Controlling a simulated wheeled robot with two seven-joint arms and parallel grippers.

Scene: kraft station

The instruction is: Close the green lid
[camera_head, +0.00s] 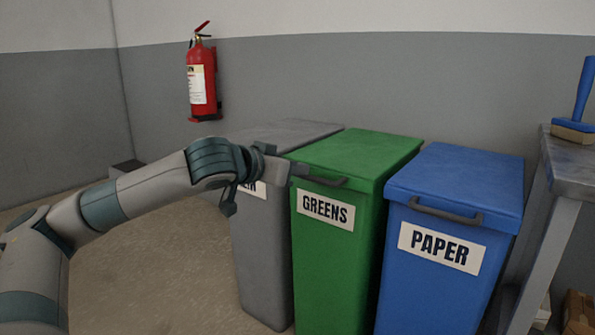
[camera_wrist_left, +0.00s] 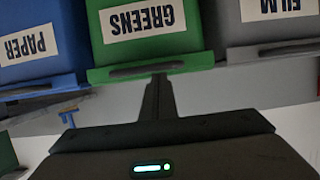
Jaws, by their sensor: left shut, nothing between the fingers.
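The green bin (camera_head: 338,260) labelled GREENS stands between a grey bin and a blue bin. Its green lid (camera_head: 355,152) lies flat on top and looks shut, with a dark handle (camera_head: 322,180) along its front edge. My left gripper (camera_head: 299,168) is shut and empty at the lid's front left corner, by the handle's left end. The left wrist view is upside down and shows the shut fingers (camera_wrist_left: 160,82) in front of the green lid's handle (camera_wrist_left: 146,69). I cannot tell whether they touch. My right gripper is not in view.
The grey bin (camera_head: 262,265), partly behind my left arm, stands close on the left. The blue PAPER bin (camera_head: 430,280) stands close on the right, lid down. A metal table (camera_head: 575,175) with a blue-handled brush (camera_head: 582,95) is at far right. A fire extinguisher (camera_head: 202,78) hangs on the wall.

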